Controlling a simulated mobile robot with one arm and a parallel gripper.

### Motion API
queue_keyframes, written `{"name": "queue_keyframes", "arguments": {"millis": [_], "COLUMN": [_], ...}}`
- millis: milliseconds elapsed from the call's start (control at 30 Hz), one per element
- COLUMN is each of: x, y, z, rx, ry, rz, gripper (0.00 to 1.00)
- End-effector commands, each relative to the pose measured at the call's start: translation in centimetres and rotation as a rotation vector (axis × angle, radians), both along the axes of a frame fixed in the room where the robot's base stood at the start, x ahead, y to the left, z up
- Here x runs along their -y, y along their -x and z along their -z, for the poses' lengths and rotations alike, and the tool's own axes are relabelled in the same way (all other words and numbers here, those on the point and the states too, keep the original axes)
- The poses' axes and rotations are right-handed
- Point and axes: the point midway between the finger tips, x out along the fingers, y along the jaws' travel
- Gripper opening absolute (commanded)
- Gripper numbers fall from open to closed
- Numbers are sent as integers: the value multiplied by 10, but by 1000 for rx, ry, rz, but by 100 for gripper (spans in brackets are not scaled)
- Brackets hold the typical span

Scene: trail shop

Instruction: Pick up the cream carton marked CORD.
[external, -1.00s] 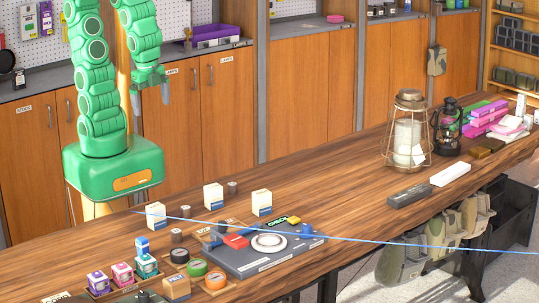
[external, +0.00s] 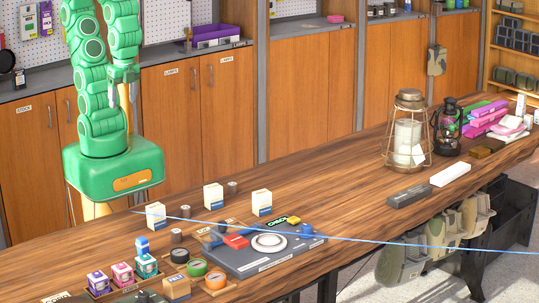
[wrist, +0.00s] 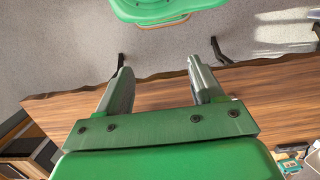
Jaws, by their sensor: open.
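Three cream cartons with dark blue lower bands stand upright on the wooden counter: a left one (external: 156,215), a middle one (external: 213,196) and a right one (external: 261,202). Their lettering is too small to read, so I cannot tell which is marked CORD. My gripper (external: 124,95) is raised at the upper left in the external view, well away from the cartons. In the wrist view my gripper (wrist: 160,78) has its two fingers apart with nothing between them. No cream carton can be made out in the wrist view.
Small grey cylinders (external: 232,187) stand near the cartons. A grey board with a white ring (external: 269,243) lies just in front. Small coloured boxes (external: 122,274) and tape rolls (external: 197,268) crowd the front left.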

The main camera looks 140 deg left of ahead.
Motion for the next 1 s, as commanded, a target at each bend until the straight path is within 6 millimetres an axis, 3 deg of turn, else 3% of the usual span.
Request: {"name": "queue_keyframes", "arguments": {"millis": [267, 1000], "x": [-15, -113], "y": [-14, -127], "z": [5, 34], "rx": [-26, -224], "ry": [-51, -401], "rz": [32, 367], "gripper": [67, 67]}}
